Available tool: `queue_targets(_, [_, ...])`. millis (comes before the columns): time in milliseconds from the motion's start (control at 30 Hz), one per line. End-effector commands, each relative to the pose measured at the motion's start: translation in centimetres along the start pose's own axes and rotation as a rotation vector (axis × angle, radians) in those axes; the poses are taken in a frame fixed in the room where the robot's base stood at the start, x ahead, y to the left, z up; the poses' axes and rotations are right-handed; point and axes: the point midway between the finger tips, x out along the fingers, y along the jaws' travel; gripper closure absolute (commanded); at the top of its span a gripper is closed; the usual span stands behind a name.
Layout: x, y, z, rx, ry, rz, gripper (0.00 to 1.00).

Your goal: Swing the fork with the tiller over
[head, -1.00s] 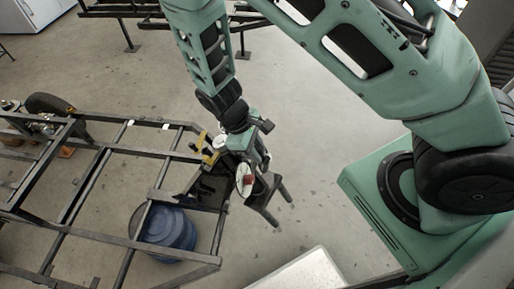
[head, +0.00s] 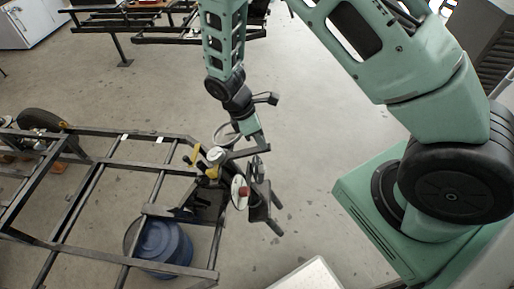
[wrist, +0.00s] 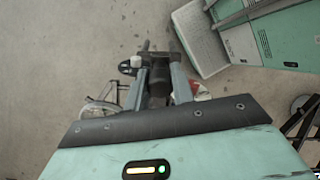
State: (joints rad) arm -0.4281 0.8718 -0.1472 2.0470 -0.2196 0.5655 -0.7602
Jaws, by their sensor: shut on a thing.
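The dark two-pronged fork (head: 262,208) sits at the right end of the frame's black bracket, its prongs pointing right and toward the front. A white disc with a red knob (head: 243,193) is beside it. My gripper (head: 255,150) is just behind the fork in the head view. In the wrist view my gripper's two fingers (wrist: 159,80) close on a dark cylindrical grip (wrist: 158,86), which I take to be the tiller's. In the head view the hold is small and partly hidden. Dark prongs show beyond the fingertips in the wrist view.
The dark metal frame (head: 110,165) fills the left, with a blue drum (head: 165,243) under it. A white gauge (head: 214,155) and a grey ring (head: 226,133) are close to my gripper. Open floor lies behind and to the right.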

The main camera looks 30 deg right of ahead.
Motion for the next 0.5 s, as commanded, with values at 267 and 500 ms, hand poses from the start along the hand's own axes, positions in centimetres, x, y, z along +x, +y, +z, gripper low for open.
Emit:
queue_targets(267, [-0.1,3.4,0.6,-0.200,0.002,0.001,1.00])
queue_targets(500, [-0.1,5.1,0.5,-0.311,0.001,0.000,1.00])
